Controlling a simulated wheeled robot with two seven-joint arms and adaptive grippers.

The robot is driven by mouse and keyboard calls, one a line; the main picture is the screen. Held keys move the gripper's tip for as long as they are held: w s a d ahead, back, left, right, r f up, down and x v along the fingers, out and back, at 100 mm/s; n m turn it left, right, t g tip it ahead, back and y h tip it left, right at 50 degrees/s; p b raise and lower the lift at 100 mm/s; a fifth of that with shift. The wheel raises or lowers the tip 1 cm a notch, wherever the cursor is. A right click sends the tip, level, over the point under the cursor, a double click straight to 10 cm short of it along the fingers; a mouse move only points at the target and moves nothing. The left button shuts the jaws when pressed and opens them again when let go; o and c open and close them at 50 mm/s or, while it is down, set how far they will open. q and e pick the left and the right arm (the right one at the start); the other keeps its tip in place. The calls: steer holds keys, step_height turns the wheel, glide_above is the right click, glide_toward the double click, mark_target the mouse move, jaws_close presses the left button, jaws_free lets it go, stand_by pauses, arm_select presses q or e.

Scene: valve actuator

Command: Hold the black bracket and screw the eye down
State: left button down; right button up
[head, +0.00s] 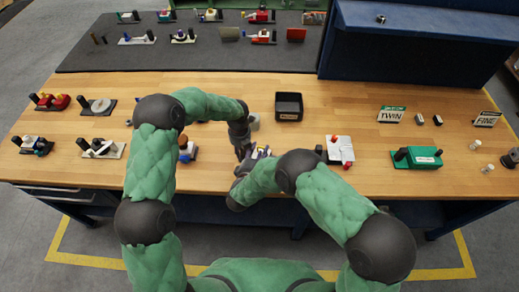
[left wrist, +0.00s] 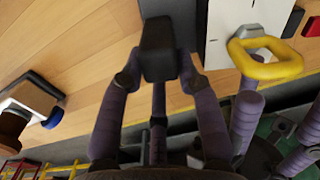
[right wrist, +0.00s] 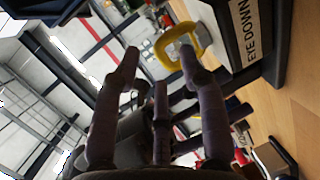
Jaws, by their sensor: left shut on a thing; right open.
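The black bracket (left wrist: 158,48) stands upright at the edge of a white plate (left wrist: 222,25) in the left wrist view. My left gripper (left wrist: 160,72) is shut on it, with fingers on both sides. The yellow eye (left wrist: 268,62) sits on a grey nut on the plate, right of the bracket. In the right wrist view the yellow eye (right wrist: 166,42) is at the fingertips of my right gripper (right wrist: 158,58), which is open. One finger overlaps the ring; I cannot tell whether it touches. In the head view both grippers hide most of the unit.
The plate's side reads "EYE DOWN" (right wrist: 245,30). On the wooden table (head: 220,88) stand a black bin (head: 289,106) behind the grippers, a white unit with red parts (head: 339,150) to the right and a green box (head: 425,157) farther right. Other units stand left.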

steer(key=v, duration=1.1)
steer(key=shift+s+a, duration=0.1)
steer(key=shift+s, duration=0.05)
arm_select(q)
steer(key=c, duration=0.8)
jaws_free()
